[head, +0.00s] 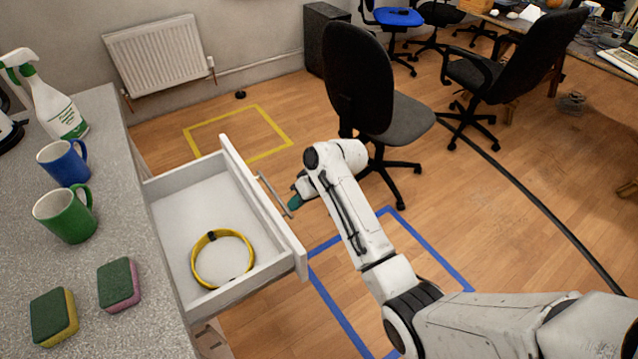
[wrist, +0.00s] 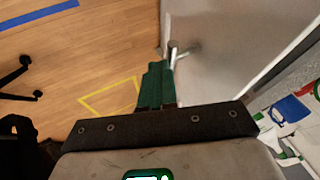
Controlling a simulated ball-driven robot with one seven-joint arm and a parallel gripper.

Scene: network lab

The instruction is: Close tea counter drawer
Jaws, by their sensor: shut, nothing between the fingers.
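The white tea counter drawer (head: 292,236) stands pulled out from the counter in the head view. A thin metal bar handle (head: 274,192) runs along its front. A yellow ring-shaped item (head: 196,262) lies inside the drawer. My gripper (head: 294,203) is just outside the drawer front, close to the handle; whether it touches it I cannot tell. In the wrist view my gripper's green fingers (wrist: 156,84) are shut together and empty. The pale drawer front (wrist: 225,45) fills the right side there, with a handle end (wrist: 178,52) just beyond the fingertips.
The grey speckled counter (head: 110,215) holds a blue mug (head: 63,163), a green mug (head: 66,215), a spray bottle (head: 52,100) and two sponges (head: 119,284). A black office chair (head: 358,85) stands behind my arm. Floor beyond the drawer, around the yellow taped square (head: 240,130), is clear.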

